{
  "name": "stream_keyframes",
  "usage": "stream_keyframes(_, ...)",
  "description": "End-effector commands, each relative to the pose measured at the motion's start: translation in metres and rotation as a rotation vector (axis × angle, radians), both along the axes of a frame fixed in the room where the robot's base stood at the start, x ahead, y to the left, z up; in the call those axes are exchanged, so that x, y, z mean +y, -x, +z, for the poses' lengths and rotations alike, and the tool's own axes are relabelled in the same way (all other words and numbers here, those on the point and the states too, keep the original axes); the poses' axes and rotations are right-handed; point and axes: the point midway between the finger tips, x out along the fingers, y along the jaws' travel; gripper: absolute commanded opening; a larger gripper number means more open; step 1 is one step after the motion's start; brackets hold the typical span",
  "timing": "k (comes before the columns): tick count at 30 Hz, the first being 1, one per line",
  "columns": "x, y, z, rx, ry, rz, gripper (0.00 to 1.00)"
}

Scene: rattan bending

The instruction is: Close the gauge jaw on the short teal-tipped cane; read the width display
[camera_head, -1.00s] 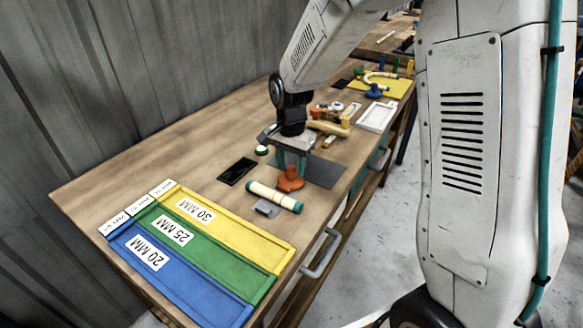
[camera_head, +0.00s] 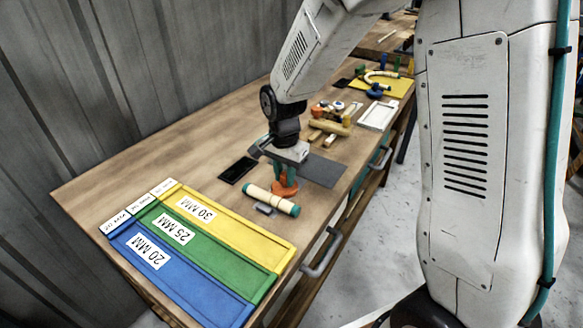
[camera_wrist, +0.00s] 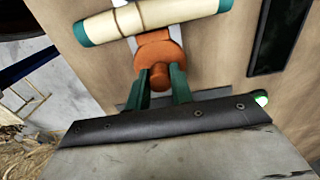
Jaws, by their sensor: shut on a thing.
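The short teal-tipped cane (camera_head: 270,200) lies across the gauge near the table's front, and it also shows at the top of the wrist view (camera_wrist: 150,17). The orange gauge jaw (camera_head: 285,187) is right behind the cane; in the wrist view the orange jaw (camera_wrist: 157,58) is beside the cane, and a gap between them is hard to make out. My gripper (camera_head: 285,176) is shut on the orange jaw's knob, with its teal fingers on both sides of it (camera_wrist: 159,84). A grey gauge part (camera_head: 264,209) shows under the cane. The dark display panel (camera_head: 238,170) lies left of my gripper, with no readable number.
Blue, green and yellow trays (camera_head: 215,263) marked 20, 25 and 30 MM lie at the front left. A dark grey mat (camera_head: 322,171) lies right of my gripper. Several canes and small parts (camera_head: 328,125) lie behind it.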

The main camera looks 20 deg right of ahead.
Motion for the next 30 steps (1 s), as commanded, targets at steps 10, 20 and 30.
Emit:
stream_keyframes(10,0.016,0.01,0.0,0.0,-0.001,0.002,0.06)
stream_keyframes(20,0.013,0.01,0.0,-0.001,-0.001,-0.002,0.44)
stream_keyframes(30,0.014,0.009,0.037,-0.005,-0.001,-0.001,0.44)
